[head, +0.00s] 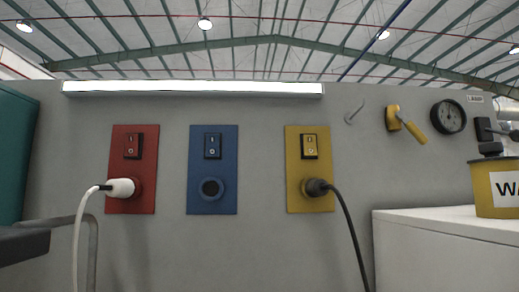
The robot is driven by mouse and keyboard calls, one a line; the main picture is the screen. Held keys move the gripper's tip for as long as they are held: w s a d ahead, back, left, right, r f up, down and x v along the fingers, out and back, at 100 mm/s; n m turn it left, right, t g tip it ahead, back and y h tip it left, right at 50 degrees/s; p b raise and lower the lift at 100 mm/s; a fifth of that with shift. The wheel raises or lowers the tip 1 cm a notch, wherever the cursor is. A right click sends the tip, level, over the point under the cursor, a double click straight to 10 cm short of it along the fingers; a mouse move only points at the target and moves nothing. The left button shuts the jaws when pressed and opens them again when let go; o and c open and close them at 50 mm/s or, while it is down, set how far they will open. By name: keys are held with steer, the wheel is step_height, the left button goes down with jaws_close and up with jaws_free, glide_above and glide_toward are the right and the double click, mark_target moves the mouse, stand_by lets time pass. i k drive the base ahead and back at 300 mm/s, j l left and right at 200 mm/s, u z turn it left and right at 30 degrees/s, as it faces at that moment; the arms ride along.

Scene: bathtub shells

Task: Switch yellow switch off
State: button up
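The yellow plate (295,190) is on the grey wall, right of the blue and red plates. Its rocker switch (310,146) is a small dark-framed switch with a yellow face, in the upper part of the plate. I cannot tell from its tilt which side is pressed. A black plug (317,187) sits in the socket below the switch, with a black cable hanging down to the right. I cannot make out my gripper in this view.
A blue plate (225,190) has a dark switch and an empty socket. A white cabinet (440,255) with a yellow can (485,200) stands at lower right. A dark object (22,245) is at lower left.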

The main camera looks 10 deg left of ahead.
mark_target(309, 141)
steer(key=z, duration=1.35)
steer(key=k+l+u, duration=0.1)
steer(key=u, duration=0.35)
steer(key=k+l+u, duration=0.15)
steer(key=u, duration=0.3)
steer(key=k+u, duration=0.15)
steer(key=u, duration=0.35)
